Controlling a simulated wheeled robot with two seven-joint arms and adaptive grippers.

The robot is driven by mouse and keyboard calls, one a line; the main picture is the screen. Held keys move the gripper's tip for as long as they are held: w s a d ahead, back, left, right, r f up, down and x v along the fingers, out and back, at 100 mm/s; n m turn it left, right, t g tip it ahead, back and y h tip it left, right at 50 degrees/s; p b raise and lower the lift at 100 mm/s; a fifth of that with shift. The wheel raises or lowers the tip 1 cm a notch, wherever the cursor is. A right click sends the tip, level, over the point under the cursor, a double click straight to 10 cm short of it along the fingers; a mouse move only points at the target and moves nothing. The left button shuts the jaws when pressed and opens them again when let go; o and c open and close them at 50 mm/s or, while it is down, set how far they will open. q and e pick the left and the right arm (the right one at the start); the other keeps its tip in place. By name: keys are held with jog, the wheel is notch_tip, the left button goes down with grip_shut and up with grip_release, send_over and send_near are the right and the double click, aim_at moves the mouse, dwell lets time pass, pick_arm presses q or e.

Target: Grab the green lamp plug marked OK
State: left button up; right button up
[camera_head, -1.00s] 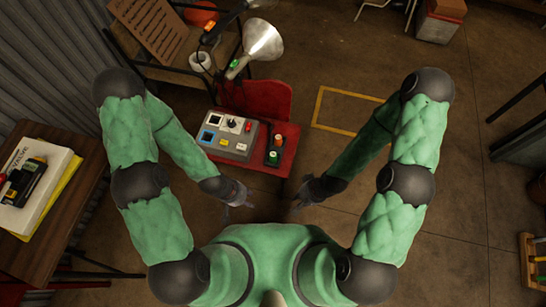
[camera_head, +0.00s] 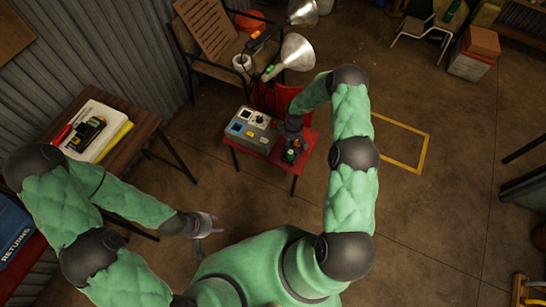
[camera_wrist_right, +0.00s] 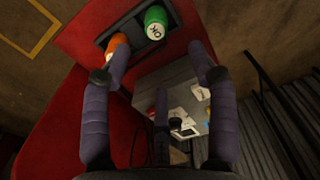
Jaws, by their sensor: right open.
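The green lamp plug marked OK (camera_wrist_right: 155,22) stands in a dark holder (camera_wrist_right: 172,12) on the red seat, at the top of the right wrist view. In the head view it shows as a small green spot (camera_head: 290,156) just below my right gripper (camera_head: 295,139). In the right wrist view my right gripper (camera_wrist_right: 153,68) is open, its two dark fingers apart. The green plug lies beyond the fingertips, between their lines, and looks untouched. An orange plug (camera_wrist_right: 117,52) is beside it, partly hidden by the left finger. My left gripper (camera_head: 208,226) is open and empty over the floor.
A grey test box (camera_head: 252,131) with buttons sits left of the holder on the red chair (camera_head: 308,137). Two cone lamps (camera_head: 297,52) stand behind it. A wooden table (camera_head: 130,147) with papers and a meter is at the left.

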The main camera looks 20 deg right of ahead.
aim_at(290, 152)
jog(key=shift+w+f, duration=0.15)
jog(key=shift+f, duration=0.15)
notch_tip(290, 152, down, 5)
jog(key=shift+d+f+b, duration=0.1)
jog(key=shift+b, duration=0.85)
jog(key=shift+d+f+b, duration=0.15)
jog(key=shift+f+b, duration=1)
jog(key=shift+f, duration=1.4)
grip_shut()
